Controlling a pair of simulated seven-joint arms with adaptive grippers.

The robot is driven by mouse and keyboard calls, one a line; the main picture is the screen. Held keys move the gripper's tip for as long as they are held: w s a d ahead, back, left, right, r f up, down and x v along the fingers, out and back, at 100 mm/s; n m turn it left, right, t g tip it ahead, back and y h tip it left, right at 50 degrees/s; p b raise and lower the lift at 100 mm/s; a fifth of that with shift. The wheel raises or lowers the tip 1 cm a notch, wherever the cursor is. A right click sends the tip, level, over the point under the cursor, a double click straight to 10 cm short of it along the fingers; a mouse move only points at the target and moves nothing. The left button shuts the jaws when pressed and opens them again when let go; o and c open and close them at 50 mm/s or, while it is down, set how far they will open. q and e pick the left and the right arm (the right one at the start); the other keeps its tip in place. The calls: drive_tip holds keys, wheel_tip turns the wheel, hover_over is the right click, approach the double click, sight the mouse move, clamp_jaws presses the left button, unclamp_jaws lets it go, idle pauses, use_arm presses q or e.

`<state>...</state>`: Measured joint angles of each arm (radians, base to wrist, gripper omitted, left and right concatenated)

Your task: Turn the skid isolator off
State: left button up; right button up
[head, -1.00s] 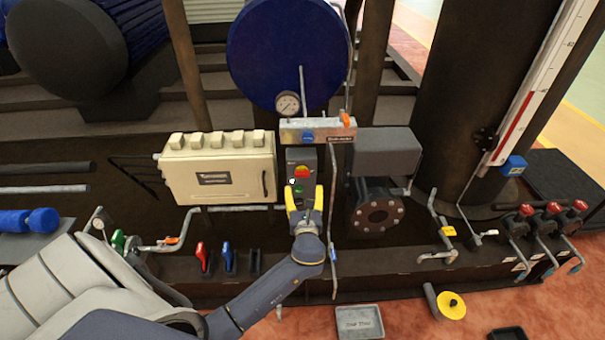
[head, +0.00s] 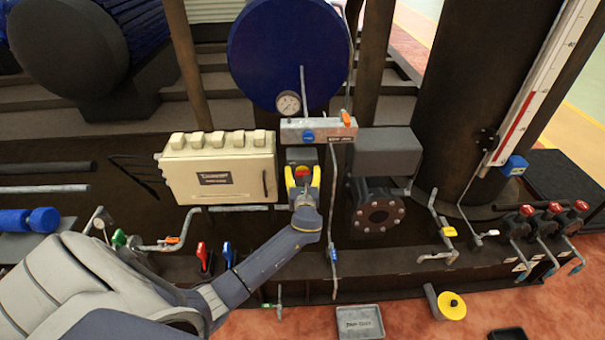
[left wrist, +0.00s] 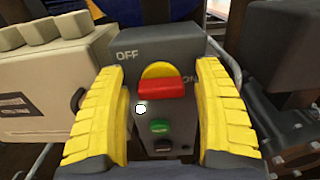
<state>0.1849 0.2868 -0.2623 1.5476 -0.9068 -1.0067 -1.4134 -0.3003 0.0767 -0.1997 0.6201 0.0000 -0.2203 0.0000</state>
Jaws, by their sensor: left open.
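The skid isolator (left wrist: 183,45) is a grey box with OFF lettered at upper left and ON at right, seen close up in the left wrist view. Its red handle (left wrist: 163,89) lies roughly level across a yellow disc (left wrist: 160,70). A green button and a dark button sit below it. In the head view the isolator (head: 301,155) is right of the cream cabinet. My left gripper (head: 303,172) is open in front of it, with one yellow finger on each side of the handle. Gaps show between fingers and handle; contact is not visible. My right gripper is not in view.
The cream cabinet (head: 218,168) stands close left of the gripper. A grey housing with a round flange (head: 380,214) is at right. A bar with a gauge (head: 288,104) above it sits over the isolator. A thin vertical pipe (head: 333,215) runs close right of my wrist.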

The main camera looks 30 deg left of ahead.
use_arm(q)
drive_tip(key=shift+c, duration=0.2)
drive_tip(key=c, duration=1.2)
drive_tip(key=shift+o, duration=0.2)
drive_tip(key=shift+n, duration=0.3)
drive_tip(key=n, duration=0.3)
drive_tip(key=shift+a+n, duration=0.1)
drive_tip(key=shift+n, duration=0.2)
drive_tip(key=n, duration=0.4)
drive_tip(key=shift+s+a+n, duration=0.1)
drive_tip(key=shift+n, duration=0.2)
drive_tip(key=n, duration=0.4)
drive_tip(key=shift+f+n, duration=0.15)
drive_tip(key=shift+n, duration=0.15)
drive_tip(key=shift+a+f+n, duration=0.1)
drive_tip(key=shift+n, duration=2)
